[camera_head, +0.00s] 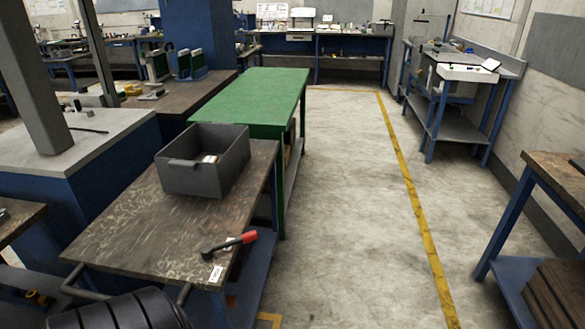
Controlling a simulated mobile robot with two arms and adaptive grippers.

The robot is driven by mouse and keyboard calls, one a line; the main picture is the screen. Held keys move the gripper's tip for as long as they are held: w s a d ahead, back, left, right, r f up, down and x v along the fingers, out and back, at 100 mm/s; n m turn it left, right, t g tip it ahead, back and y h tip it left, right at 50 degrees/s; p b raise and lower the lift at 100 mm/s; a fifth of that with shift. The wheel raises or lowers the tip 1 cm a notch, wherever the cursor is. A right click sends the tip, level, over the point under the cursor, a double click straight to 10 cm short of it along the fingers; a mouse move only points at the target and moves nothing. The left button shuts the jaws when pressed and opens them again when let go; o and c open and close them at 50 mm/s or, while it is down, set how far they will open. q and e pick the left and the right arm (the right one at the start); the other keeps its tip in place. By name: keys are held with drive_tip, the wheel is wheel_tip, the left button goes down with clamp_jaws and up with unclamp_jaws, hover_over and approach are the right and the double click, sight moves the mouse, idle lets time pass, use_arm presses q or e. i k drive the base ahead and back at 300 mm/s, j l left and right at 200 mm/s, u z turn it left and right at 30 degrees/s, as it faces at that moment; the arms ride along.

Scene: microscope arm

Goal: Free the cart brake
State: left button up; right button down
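The cart (130,225) has a worn dark wooden top, a blue frame and a dark push handle (85,292) at its near end. A brake lever (228,246) lies over the near right edge of the top. Its red grip (249,237) points right and slightly away, and its dark pivot end is at the left. A small white label (215,274) is beside the pivot. A dark grey open bin (180,178) sits on the far part of the cart top with a small pale item inside. Neither of my grippers is in view. The cart's wheels are hidden.
A green-topped table (255,95) stands just beyond the cart. A blue cabinet with a grey top (75,150) is at the left. A wood-topped bench (565,175) is at the right. Clear concrete floor (350,200) with a yellow line (408,180) lies between.

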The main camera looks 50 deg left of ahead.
sight(207, 251)
drive_tip(key=i+j+u, duration=0.1)
drive_tip(key=i+u, duration=0.2)
drive_tip(key=i, duration=0.2)
drive_tip(key=i+u, duration=0.3)
drive_tip(key=i, duration=0.25)
drive_tip(key=i+l+u, duration=0.1)
drive_tip(key=i+u, duration=0.15)
drive_tip(key=i, duration=0.25)
drive_tip(key=i+l+u, duration=0.3)
drive_tip(key=i, duration=0.2)
drive_tip(key=i+u, duration=0.45)
drive_tip(key=i, duration=1.2)
drive_tip(key=l+u, duration=0.1)
drive_tip(key=u, duration=3.8)
drive_tip(key=l, duration=0.1)
